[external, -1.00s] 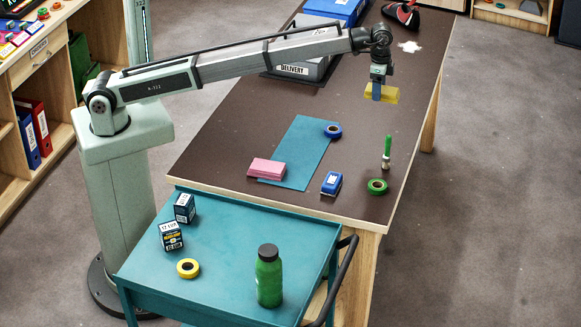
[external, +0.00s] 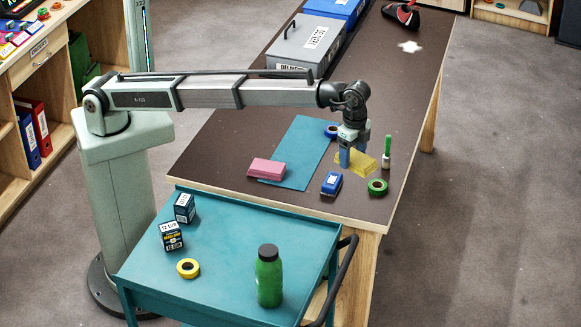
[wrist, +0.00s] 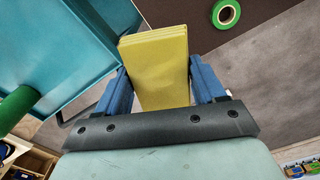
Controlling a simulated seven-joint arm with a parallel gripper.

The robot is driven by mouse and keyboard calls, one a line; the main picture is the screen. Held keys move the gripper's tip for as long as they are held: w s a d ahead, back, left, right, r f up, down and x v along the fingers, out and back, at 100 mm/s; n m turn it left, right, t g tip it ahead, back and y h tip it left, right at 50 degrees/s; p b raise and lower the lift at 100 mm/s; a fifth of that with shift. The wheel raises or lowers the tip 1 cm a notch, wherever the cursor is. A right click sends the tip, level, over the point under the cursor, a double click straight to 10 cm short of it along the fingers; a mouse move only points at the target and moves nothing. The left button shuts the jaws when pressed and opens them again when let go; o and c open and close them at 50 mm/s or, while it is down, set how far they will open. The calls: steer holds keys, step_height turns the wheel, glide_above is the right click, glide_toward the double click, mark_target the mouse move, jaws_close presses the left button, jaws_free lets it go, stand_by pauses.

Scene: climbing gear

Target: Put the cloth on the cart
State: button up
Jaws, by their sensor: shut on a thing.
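The yellow folded cloth (external: 363,165) is between the blue fingers of my gripper (external: 351,160). In the wrist view the cloth (wrist: 157,65) stands between the two fingers of my gripper (wrist: 160,85), which is shut on it. In the external view the cloth is over the table, near the brush and the green tape; its exact height above the table I cannot tell. The teal cart (external: 225,262) stands at the near end of the table. It also shows at the upper left of the wrist view (wrist: 70,35).
On the cart are two small boxes (external: 172,236), a yellow tape roll (external: 188,268) and a green bottle (external: 269,278). The cart's middle and far right are bare.

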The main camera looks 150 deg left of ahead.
steer(key=w+d+m, duration=0.1)
steer(key=w+d, duration=0.3)
steer(key=d, duration=0.5)
steer(key=w+d+m, duration=0.2)
steer(key=w+d, duration=0.3)
steer(key=d, duration=0.5)
steer(key=w+d+m, duration=0.1)
steer(key=w+d, duration=0.3)
steer(key=d, duration=0.5)
steer(key=shift+w+d+f, duration=0.1)
steer(key=shift+d+f, duration=0.1)
steer(key=shift+f, duration=3.6)
steer(key=shift+w+d+f, duration=0.1)
steer(key=shift+d+f, duration=0.05)
steer(key=shift+f, duration=3.6)
steer(key=shift+f, duration=0.1)
steer(key=o, duration=1)
step_height(320, 180, up, 12)
steer(key=shift+r, duration=0.15)
